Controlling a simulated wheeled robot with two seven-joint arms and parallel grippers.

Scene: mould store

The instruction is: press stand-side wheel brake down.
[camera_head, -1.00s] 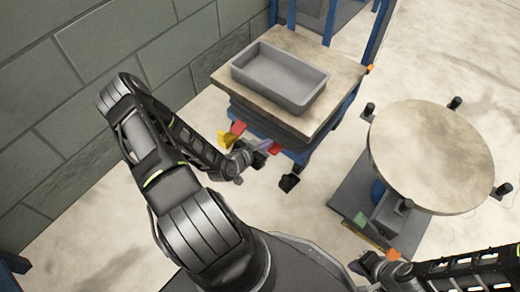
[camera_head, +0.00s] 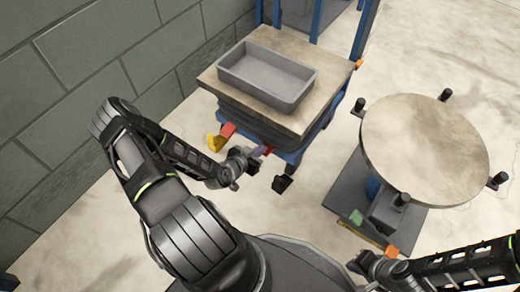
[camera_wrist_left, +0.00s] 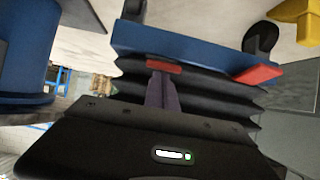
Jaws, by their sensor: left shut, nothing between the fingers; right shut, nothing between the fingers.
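A lift table with a pale top (camera_head: 215,82) stands against the wall, with black bellows and a blue base. Two red pedals show low on its near side: one at the right (camera_head: 267,149), closer to the round stand (camera_head: 425,150), and one at the left (camera_head: 227,130). My left gripper (camera_head: 256,153) is shut and empty, its tips at the right pedal. In the left wrist view the fingers (camera_wrist_left: 162,92) point at this red pedal (camera_wrist_left: 164,66) and overlap its lower edge; I cannot tell whether they touch. My right gripper (camera_head: 366,264) is shut and empty near the stand's base.
A grey tray (camera_head: 232,75) rests on the lift table. A yellow pedal (camera_head: 212,143) is left of the red ones. A black caster (camera_head: 282,184) is right of my left gripper. The stand's base has green (camera_head: 356,217) and orange (camera_head: 391,251) tabs. Floor between is clear.

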